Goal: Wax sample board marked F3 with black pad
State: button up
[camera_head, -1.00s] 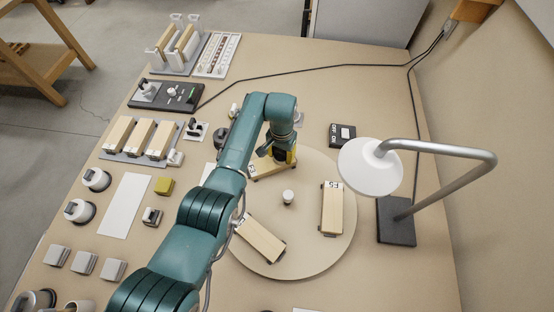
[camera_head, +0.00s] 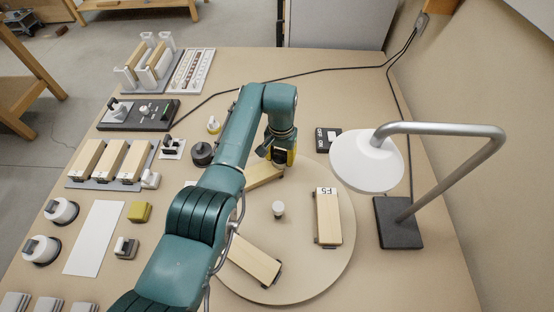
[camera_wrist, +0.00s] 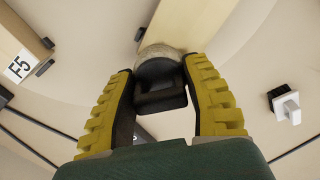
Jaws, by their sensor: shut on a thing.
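My gripper (camera_wrist: 160,105) is shut on a black-bodied pad (camera_wrist: 160,85), with a yellow finger on each side. A pale grey-tan rounded edge shows at the pad's far side. In the wrist view this edge meets a wooden board (camera_wrist: 192,22); whether it presses on it I cannot tell. In the head view my gripper (camera_head: 282,158) is over the right end of this board (camera_head: 264,175) at the back of the round turntable (camera_head: 310,270). Its label is hidden. The board marked F5 (camera_head: 327,218) lies at the right. A third board (camera_head: 253,260) lies in front, its label hidden.
A white knob (camera_head: 278,209) stands at the turntable's centre. A lamp (camera_head: 366,160) overhangs its right side. A black switch box (camera_head: 328,139) lies behind. Three boards in a rack (camera_head: 108,160), a dark round tool (camera_head: 202,153) and a yellow block (camera_head: 139,212) are left.

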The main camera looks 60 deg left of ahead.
notch_tip(320, 180, up, 2)
jog(key=shift+r+p, duration=0.15)
jog(key=shift+p, duration=0.2)
notch_tip(320, 180, up, 5)
jog(key=p, duration=0.5)
jog(key=shift+a+r, duration=0.1)
